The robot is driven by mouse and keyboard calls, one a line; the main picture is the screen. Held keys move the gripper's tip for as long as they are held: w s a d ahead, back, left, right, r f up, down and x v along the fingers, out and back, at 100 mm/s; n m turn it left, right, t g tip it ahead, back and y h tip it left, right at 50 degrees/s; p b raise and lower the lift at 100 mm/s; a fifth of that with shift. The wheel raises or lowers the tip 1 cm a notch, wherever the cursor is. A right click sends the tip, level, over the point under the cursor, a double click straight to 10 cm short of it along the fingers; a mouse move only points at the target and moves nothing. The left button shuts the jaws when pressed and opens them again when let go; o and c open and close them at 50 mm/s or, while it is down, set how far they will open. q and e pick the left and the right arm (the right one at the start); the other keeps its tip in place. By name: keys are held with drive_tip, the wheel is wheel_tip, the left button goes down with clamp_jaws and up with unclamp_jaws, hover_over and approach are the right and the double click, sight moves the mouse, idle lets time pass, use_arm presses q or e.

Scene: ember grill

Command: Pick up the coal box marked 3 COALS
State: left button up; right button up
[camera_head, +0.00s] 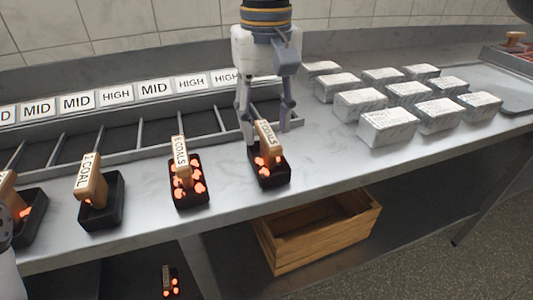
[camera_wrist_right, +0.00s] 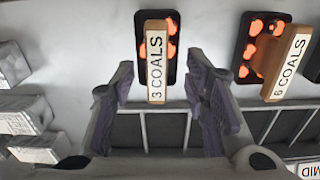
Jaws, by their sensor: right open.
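The coal box marked 3 COALS (camera_wrist_right: 156,60) is a black tray with glowing orange coals and a wooden handle bearing the label. In the head view the box (camera_head: 270,172) stands on the grey counter, its label partly covered by my gripper. My right gripper (camera_head: 265,125) is above it, fingers apart and pointing down. In the right wrist view the open purple-padded fingers (camera_wrist_right: 160,95) lie on either side of the labelled handle's lower end, with gaps showing on both sides. My left gripper is not clearly seen.
The 6 COALS box (camera_head: 188,185) stands left of it, and the 1 COAL box (camera_head: 100,205) farther left. Behind is a slotted rack (camera_head: 125,120) with MID and HIGH labels. Several wrapped blocks (camera_head: 388,128) are to the right. A wooden crate (camera_head: 318,235) sits below the counter.

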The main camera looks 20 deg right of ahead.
sight(268, 132)
wheel_tip(268, 132, down, 4)
drive_tip(key=shift+d+r, duration=0.15)
clamp_jaws()
drive_tip(key=shift+r, duration=0.1)
